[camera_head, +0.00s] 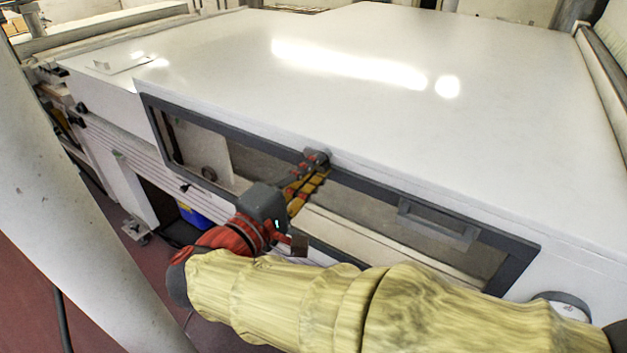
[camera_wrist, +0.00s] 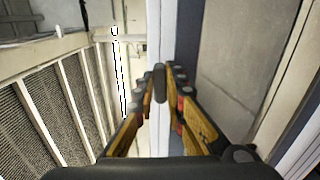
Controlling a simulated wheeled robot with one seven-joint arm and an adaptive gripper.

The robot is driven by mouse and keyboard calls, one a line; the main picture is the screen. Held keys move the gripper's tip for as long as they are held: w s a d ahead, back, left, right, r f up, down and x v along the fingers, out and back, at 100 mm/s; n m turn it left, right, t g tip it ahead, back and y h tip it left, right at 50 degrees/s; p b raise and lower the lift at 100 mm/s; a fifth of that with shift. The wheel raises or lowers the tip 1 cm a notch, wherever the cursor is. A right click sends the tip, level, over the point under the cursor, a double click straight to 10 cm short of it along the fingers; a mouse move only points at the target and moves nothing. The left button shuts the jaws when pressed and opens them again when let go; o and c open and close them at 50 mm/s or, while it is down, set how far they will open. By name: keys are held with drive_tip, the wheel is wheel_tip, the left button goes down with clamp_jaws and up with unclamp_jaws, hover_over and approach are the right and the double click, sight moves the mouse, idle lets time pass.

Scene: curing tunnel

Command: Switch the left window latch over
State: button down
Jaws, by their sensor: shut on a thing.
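A long window with a dark grey frame (camera_head: 365,183) is set in the side of the white machine housing. A small dark latch (camera_head: 322,156) sits at the middle of the frame's upper bar, partly hidden by my fingertips. My gripper (camera_head: 308,175), with orange-yellow fingers, reaches up to it from below. In the wrist view, the fingers (camera_wrist: 162,88) close from both sides on the dark, rounded latch lever (camera_wrist: 160,80). Most of the latch body is hidden, and I cannot tell which way the lever is turned.
A rectangular grey handle (camera_head: 437,222) is on the window's right part. The broad white top (camera_head: 420,110) of the housing is clear. A blue object (camera_head: 194,217) lies low at left, beneath the machine. Wire-mesh panels (camera_wrist: 45,110) show at left in the wrist view.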

drive_tip(key=shift+m+b, duration=0.4)
drive_tip(key=shift+b, duration=0.05)
drive_tip(key=c, duration=1.8)
unclamp_jaws()
drive_tip(key=shift+c, duration=0.2)
drive_tip(key=v, duration=1.2)
